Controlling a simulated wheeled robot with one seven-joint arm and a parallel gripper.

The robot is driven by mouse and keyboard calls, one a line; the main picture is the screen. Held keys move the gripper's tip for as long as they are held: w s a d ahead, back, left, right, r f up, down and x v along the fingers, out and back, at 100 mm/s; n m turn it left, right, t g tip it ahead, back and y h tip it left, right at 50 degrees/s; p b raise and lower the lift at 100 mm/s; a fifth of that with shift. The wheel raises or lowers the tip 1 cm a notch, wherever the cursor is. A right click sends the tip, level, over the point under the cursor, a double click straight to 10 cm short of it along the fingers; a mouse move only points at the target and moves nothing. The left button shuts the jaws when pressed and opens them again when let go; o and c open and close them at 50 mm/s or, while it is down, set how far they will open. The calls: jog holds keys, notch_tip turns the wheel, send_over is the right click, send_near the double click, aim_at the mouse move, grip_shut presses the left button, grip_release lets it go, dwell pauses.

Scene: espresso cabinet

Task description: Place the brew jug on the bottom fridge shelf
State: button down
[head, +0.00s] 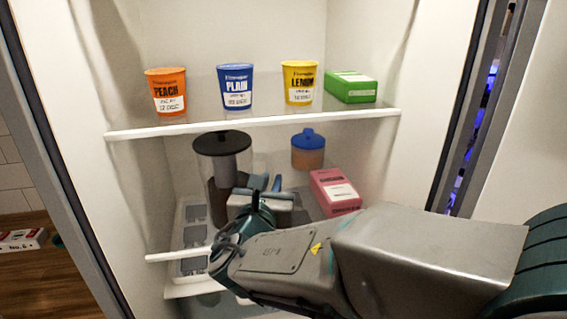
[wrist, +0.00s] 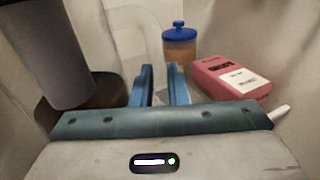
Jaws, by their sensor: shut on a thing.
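The brew jug (head: 222,170) is a tall dark cylinder with a wide black lid, below the upper fridge shelf (head: 260,124). It stands nearly upright at the left inside the fridge. In the wrist view its grey body (wrist: 60,60) fills the left side, and a clear handle loop shows beside the fingers. My gripper (head: 265,185) is at the jug's right side, shut on its handle; its blue fingers also show in the wrist view (wrist: 162,85). The lower shelf's white front edge (head: 178,254) runs below the jug. My wrist hides the jug's base, so I cannot tell whether it touches the shelf.
A blue-lidded jar (head: 308,150) and a pink carton (head: 335,192) stand right of my gripper. Orange (head: 166,92), blue (head: 236,88) and yellow (head: 300,84) tubs and a green box (head: 350,87) sit on the shelf above. A grey tray (head: 192,238) is at lower left.

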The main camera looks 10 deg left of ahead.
jog(key=w+f+p, duration=0.1)
jog(key=w+p, duration=0.1)
jog(key=w, duration=0.8)
jog(key=shift+w+a+f, duration=0.15)
jog(key=shift+w+a, duration=0.1)
jog(key=shift+a, duration=0.1)
jog(key=shift+f, duration=0.15)
jog(key=c, duration=1.5)
grip_release()
jog(key=shift+o, duration=0.5)
